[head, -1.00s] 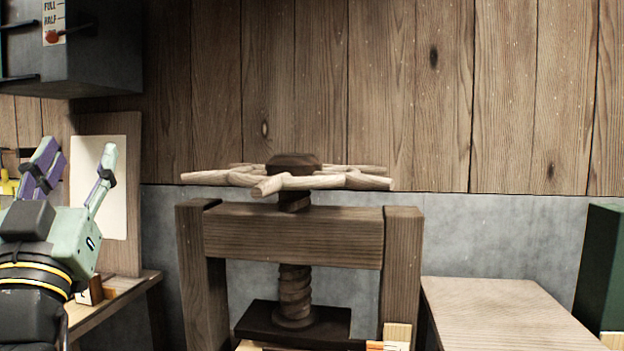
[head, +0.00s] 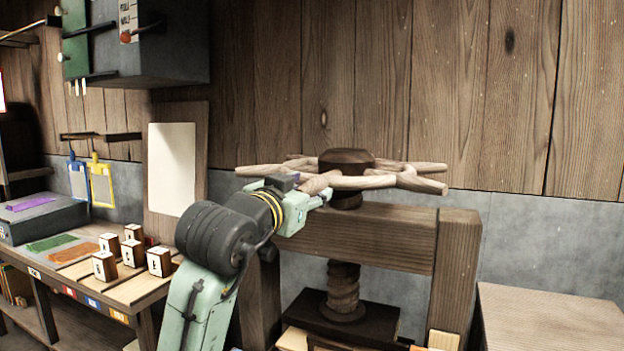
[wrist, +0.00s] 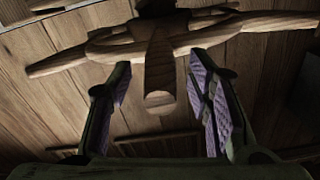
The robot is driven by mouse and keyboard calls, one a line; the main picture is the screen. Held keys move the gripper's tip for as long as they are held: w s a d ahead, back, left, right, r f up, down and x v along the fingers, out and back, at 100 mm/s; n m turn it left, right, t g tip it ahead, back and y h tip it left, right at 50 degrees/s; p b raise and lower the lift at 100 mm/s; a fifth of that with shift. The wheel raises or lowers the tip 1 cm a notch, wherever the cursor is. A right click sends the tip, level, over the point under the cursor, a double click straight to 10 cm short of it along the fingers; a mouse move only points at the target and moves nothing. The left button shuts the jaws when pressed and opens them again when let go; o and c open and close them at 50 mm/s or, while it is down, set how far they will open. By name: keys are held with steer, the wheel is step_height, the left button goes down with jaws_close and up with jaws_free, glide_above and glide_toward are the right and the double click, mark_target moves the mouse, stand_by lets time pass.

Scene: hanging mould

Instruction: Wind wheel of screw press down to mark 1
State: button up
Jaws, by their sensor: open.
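The wooden wheel (head: 400,178) of the screw press sits on top of a dark screw (head: 343,285) that passes through the press's crossbeam (head: 370,235). The dark pressing plate (head: 340,318) is at the screw's lower end. My gripper (head: 305,190) is at the wheel's near left side. In the wrist view my gripper (wrist: 160,105) is open, and one spoke end (wrist: 160,100) of the wheel lies between its two fingers, with gaps on both sides. The mark is not visible in these frames.
A bench (head: 140,290) at left holds several small numbered blocks (head: 132,252). A dark box (head: 160,45) with a level scale hangs on the wall above. A wooden table top (head: 550,315) is at right of the press.

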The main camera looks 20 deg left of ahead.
steer(key=shift+w, duration=1.2)
steer(key=shift+c, duration=0.5)
jaws_close()
